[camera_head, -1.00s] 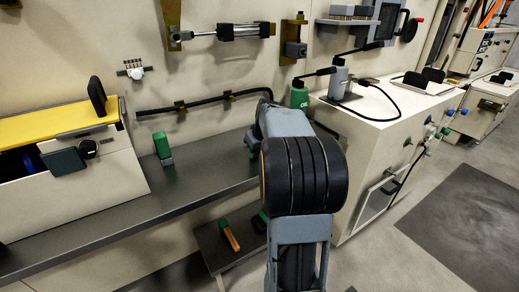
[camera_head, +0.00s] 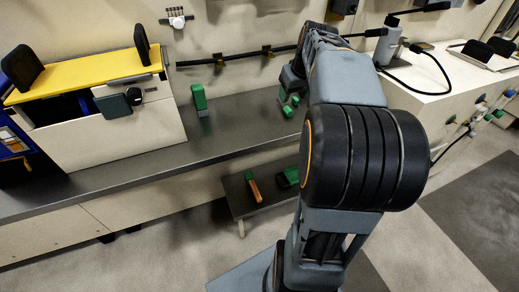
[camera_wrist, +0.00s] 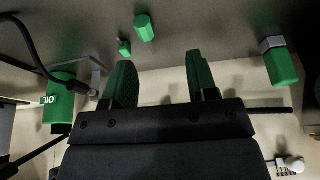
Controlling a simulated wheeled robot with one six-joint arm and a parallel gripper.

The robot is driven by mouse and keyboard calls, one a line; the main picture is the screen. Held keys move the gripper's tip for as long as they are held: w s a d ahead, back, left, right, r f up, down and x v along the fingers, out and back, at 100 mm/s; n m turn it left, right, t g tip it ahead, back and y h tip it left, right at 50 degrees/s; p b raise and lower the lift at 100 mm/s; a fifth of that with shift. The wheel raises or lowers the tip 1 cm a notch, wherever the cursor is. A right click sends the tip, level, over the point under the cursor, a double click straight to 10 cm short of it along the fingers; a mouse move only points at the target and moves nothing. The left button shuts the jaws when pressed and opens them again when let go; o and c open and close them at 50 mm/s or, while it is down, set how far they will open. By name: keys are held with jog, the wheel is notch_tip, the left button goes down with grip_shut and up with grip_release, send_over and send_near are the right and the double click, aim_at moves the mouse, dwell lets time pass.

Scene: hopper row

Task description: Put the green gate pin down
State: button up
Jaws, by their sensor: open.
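My gripper (camera_wrist: 158,78) is open in the wrist view, its two green-faced fingers apart with nothing between them. Beyond the fingertips, two small green pieces, a larger one (camera_wrist: 143,27) and a smaller one (camera_wrist: 124,47), show against the grey bench top, apart from the fingers. I cannot tell which of these is the gate pin. In the head view my gripper is low over the bench, partly hidden by my arm, with green parts (camera_head: 288,106) showing there. A green block with a grey band (camera_wrist: 280,62) stands upright on the bench (camera_head: 200,98), to the gripper's left in the head view.
A yellow-topped cabinet (camera_head: 90,77) stands on the bench's left. A lower shelf holds a green-and-orange piece (camera_head: 254,188) and a green piece (camera_head: 288,177). A green oil bottle (camera_wrist: 62,92) is near the gripper. The bench middle (camera_head: 235,125) is clear.

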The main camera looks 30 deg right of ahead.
jog(key=s+a+f, duration=0.4)
jog(key=a, duration=0.3)
jog(key=s+a+f+n, duration=0.1)
jog(key=s+a+f, duration=0.2)
jog(key=a, duration=0.4)
jog(key=s+a+f+g, duration=0.1)
jog(key=s+a+f, duration=0.3)
jog(key=a, duration=0.3)
jog(key=shift+s+a+f+n, duration=0.3)
jog(key=shift+a+f, duration=0.05)
jog(key=shift+f, duration=0.15)
notch_tip(320, 180, up, 21)
jog(key=p, duration=2)
jog(key=shift+a, duration=0.3)
jog(key=shift+s+r, duration=0.1)
